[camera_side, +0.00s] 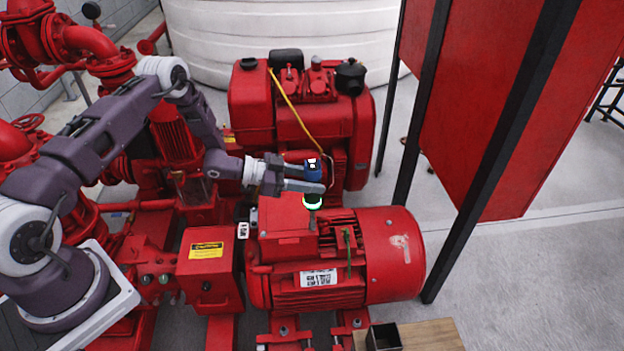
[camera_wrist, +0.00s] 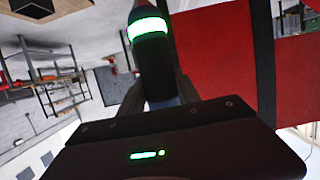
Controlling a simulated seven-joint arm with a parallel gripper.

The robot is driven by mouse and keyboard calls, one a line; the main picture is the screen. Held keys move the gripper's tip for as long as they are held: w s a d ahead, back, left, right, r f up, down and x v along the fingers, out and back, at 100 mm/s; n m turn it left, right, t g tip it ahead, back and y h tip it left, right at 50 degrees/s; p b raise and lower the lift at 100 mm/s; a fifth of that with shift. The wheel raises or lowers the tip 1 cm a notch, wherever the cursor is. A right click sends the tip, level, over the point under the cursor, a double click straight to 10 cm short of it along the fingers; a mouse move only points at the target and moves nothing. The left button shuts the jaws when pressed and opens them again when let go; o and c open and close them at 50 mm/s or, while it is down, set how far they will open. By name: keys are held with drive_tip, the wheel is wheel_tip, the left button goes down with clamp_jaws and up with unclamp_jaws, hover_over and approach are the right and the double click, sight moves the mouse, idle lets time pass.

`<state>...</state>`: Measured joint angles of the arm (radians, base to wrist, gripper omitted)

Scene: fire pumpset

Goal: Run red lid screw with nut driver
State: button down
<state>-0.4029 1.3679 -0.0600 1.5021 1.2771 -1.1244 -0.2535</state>
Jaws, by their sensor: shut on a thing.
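My gripper (camera_side: 308,184) is shut on the nut driver, which has a blue top (camera_side: 313,170), a dark body and a glowing green ring. The driver is about upright, with its bit pointing down at the right edge of the red lid (camera_side: 285,218) on the red motor. The screw is too small to make out, and I cannot tell if the bit touches it. In the wrist view, the nut driver (camera_wrist: 152,65) stands between my fingers, its green ring near the top of the picture; its tip is out of view.
A red engine (camera_side: 300,105) with a yellow hose (camera_side: 290,105) stands behind. A red panel on dark posts (camera_side: 490,110) is at right. A small black open box (camera_side: 384,338) sits on a wooden board (camera_side: 430,337) in front.

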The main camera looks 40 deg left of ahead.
sight(313, 164)
drive_tip(key=shift+f, duration=0.6)
idle(2.1)
drive_tip(key=shift+r, duration=3.1)
drive_tip(key=shift+d, duration=0.1)
